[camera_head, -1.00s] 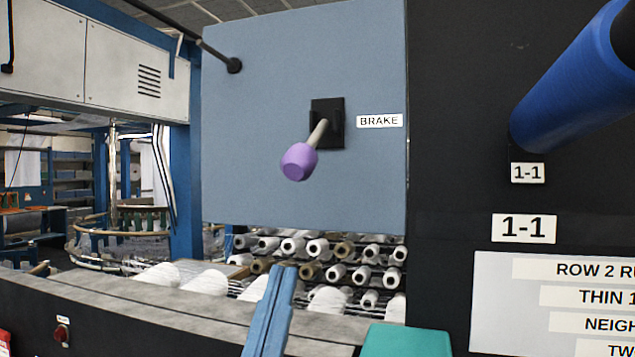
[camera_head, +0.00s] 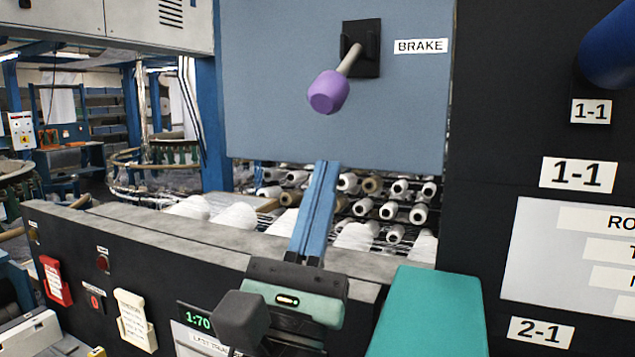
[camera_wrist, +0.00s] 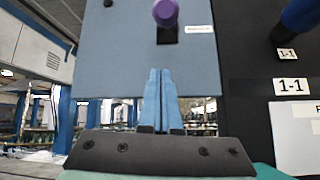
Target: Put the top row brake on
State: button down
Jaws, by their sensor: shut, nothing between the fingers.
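The brake lever has a purple knob (camera_head: 328,92) on a grey shaft that comes out of a black slotted plate (camera_head: 361,48) on the blue-grey panel. The lever tilts down and toward me. A label reading BRAKE (camera_head: 421,46) is to the right of the plate. My gripper (camera_head: 328,165) is shut and empty, its blue fingers pointing up, below the knob and apart from it. In the wrist view the knob (camera_wrist: 165,13) is at the top, above the closed fingertips (camera_wrist: 160,72).
Several white and brown yarn spools (camera_head: 390,210) lie in rows behind the fingers. A blue roll (camera_head: 612,48) juts out at the upper right, by the 1-1 label (camera_head: 577,175). A grey ledge (camera_head: 150,222) runs along the front. The space between fingertips and knob is clear.

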aim_at(341, 71)
jog(key=p+x, duration=0.2)
jog(key=x, duration=0.4)
jog(key=shift+r, duration=0.3)
jog(key=shift+s+a+r+p, duration=0.1)
jog(key=shift+s+r+p, duration=0.1)
jog(key=shift+s+p, duration=0.3)
jog(key=shift+s+a+r+p, duration=0.2)
jog(key=shift+s+p, duration=0.15)
jog(key=shift+s, duration=0.3)
jog(key=shift+s+a+r+p, duration=0.1)
jog(key=shift+s+r+p, duration=0.1)
jog(key=shift+s+p, duration=0.3)
jog(key=shift+s, duration=0.1)
